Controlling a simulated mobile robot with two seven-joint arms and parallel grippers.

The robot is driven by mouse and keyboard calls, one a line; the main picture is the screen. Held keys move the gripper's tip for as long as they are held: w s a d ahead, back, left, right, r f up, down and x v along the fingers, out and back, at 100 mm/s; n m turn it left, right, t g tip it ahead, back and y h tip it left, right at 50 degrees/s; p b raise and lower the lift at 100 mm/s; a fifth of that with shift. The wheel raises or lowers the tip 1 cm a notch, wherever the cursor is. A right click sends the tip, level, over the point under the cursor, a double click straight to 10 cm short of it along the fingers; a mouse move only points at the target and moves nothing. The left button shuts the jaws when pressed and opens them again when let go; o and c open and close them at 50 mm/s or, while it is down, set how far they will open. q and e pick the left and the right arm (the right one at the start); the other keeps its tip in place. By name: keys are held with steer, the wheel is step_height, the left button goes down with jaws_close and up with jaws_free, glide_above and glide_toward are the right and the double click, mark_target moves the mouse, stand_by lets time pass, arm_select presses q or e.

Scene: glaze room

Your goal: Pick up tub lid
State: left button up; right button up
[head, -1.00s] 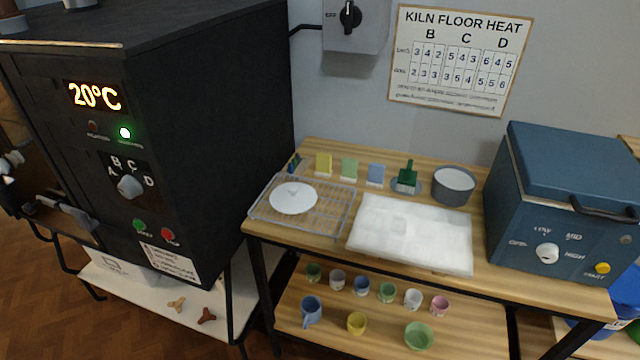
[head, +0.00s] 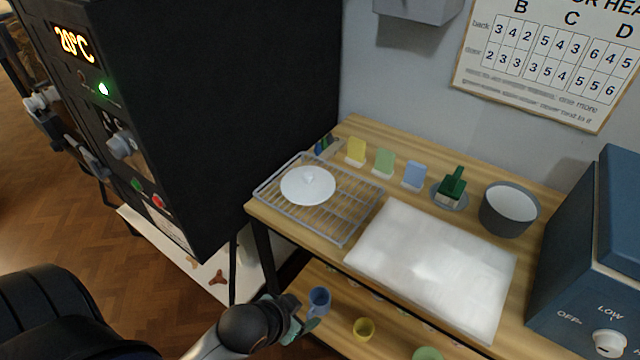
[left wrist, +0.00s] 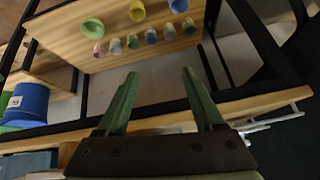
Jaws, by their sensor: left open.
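The tub lid (head: 308,186), a round white disc with a small knob, lies on the wire rack (head: 346,212) at the left end of the wooden table. My left gripper (head: 294,318) comes in low, in front of the table and below the lid, well apart from it. In the left wrist view its two green fingers (left wrist: 158,74) are spread with nothing between them. The lid cannot be made out in that view. A grey tub (head: 508,209) with a white inside stands at the table's back right. My right gripper is not in view.
The black kiln (head: 240,90) stands close to the rack's left. A white slab (head: 432,262) covers the table's middle. Small coloured tiles and a green brush (head: 453,185) stand behind. Cups, including a blue one (head: 319,299), are on the lower shelf. A blue kiln (head: 600,270) is at right.

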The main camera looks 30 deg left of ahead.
arm_select(q)
steer(key=w+a+r+m+t+y, duration=0.1)
steer(key=w+r+m+t, duration=0.4)
steer(key=w+r+t, duration=0.9)
steer(key=w+d+r+m+h, duration=0.3)
steer(key=d+r+m+h, duration=0.15)
steer(key=r, duration=0.45)
steer(key=w+d+r+m+h, duration=0.35)
steer(key=r+m+h, duration=0.2)
steer(key=r, duration=0.25)
steer(key=s+d+r+m+g+h, duration=0.1)
steer(key=d+m+g+h, duration=0.8)
steer(key=m, duration=0.7)
steer(key=m+g+y, duration=0.6)
steer(key=g+y, duration=0.3)
steer(key=y, duration=0.9)
glide_toward(307, 174)
steer(key=shift+p+x, duration=0.5)
steer(key=shift+x, duration=3.85)
jaws_close()
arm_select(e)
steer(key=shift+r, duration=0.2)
